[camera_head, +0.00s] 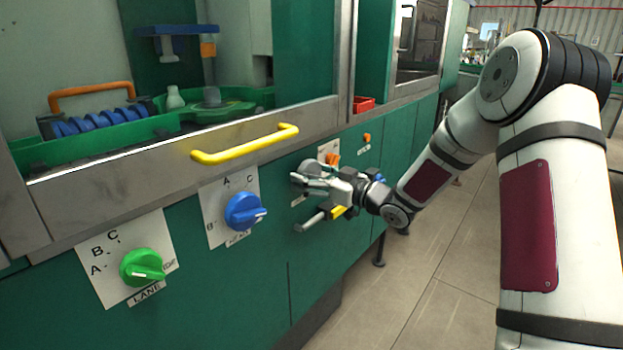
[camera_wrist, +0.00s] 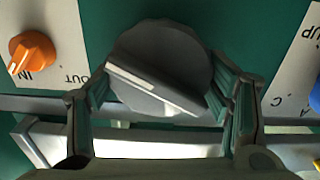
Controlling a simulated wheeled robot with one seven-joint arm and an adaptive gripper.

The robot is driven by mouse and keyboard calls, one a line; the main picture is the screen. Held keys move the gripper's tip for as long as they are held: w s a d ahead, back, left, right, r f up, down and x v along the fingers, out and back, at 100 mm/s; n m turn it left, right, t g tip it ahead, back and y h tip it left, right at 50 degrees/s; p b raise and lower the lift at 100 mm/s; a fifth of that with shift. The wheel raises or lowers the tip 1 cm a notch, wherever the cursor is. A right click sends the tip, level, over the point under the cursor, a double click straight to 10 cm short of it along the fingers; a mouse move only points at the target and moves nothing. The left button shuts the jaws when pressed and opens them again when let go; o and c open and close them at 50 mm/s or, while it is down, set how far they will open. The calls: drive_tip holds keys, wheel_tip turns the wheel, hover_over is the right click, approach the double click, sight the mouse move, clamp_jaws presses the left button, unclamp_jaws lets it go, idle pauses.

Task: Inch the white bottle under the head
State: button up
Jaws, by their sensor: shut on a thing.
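A small white bottle (camera_head: 175,97) stands upright inside the machine, at the edge of the green star-shaped wheel (camera_head: 236,107). A blue head-like fixture (camera_head: 177,31) hangs above and behind it; whether the bottle is directly beneath cannot be told. My gripper (camera_head: 303,181) is outside, at the machine's green front panel. In the wrist view my gripper (camera_wrist: 163,102) has one finger on each side of a round grey knob (camera_wrist: 165,58) and is shut on it. A pale line runs slantwise along the knob's raised grip. The knob is mostly hidden in the head view.
A yellow handle (camera_head: 245,144) juts from the metal ledge above the panel. A blue knob (camera_head: 245,212) and a green LANE knob (camera_head: 142,268) are left of my gripper. An orange knob (camera_wrist: 33,50) marked IN and OUT neighbours the grey one. Open floor lies right.

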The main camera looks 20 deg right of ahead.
drive_tip(key=o, duration=1.1)
drive_tip(key=shift+o, duration=0.2)
drive_tip(key=v, duration=1.2)
